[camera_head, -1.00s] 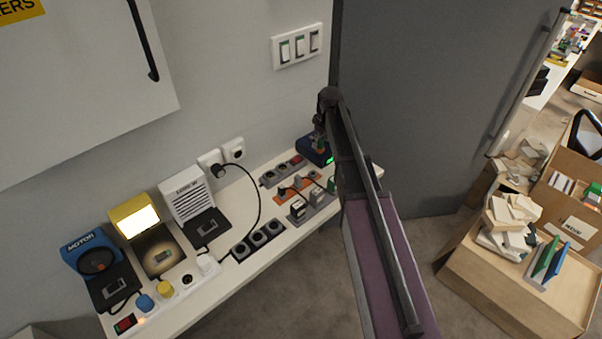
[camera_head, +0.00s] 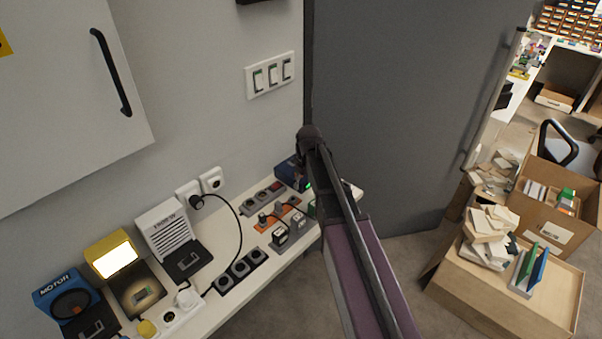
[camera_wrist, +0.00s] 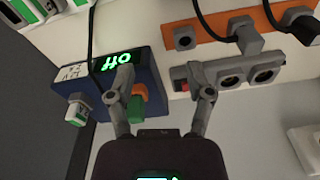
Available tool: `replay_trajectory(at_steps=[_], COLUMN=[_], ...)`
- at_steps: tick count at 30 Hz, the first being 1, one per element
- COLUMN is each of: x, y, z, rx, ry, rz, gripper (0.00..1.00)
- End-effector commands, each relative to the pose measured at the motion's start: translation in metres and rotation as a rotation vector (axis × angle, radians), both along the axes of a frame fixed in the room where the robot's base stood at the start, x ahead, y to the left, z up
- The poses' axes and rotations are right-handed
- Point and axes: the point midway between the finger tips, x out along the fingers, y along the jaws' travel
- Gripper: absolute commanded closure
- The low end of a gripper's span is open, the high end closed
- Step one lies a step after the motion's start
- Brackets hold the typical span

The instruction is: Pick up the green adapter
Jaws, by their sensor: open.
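My gripper (camera_wrist: 164,88) is open and empty in the wrist view, its two fingers spread above the bench. A small green piece with an orange part (camera_wrist: 137,108) shows at the blue box, close beside the left finger and partly hidden by it. I cannot tell for certain that it is the green adapter. The blue box (camera_wrist: 62,98) has a display lit "OFF"; it also shows in the head view (camera_head: 289,172).
A white-and-green plug (camera_wrist: 77,112) sits on the box's side. A grey socket strip (camera_wrist: 232,78) and an orange strip (camera_wrist: 210,28) with plugs and black cables lie close by. The white bench (camera_head: 215,303) runs along the wall, beside a grey door (camera_head: 400,110).

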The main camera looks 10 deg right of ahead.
Motion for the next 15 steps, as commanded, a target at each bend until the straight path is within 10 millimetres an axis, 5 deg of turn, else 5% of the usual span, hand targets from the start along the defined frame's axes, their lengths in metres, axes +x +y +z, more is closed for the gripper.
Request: replay_trajectory(at_steps=[1,6,15], x=[-0.028,-0.090,-0.178], y=[0.000,-0.001,-0.003], z=[0.000,-0.001,-0.001], rx=[-0.003,-0.012,-0.032], ry=[0.009,0.042,0.085], rz=[-0.035,-0.168,-0.369], gripper=[0.33,0.33,0.33])
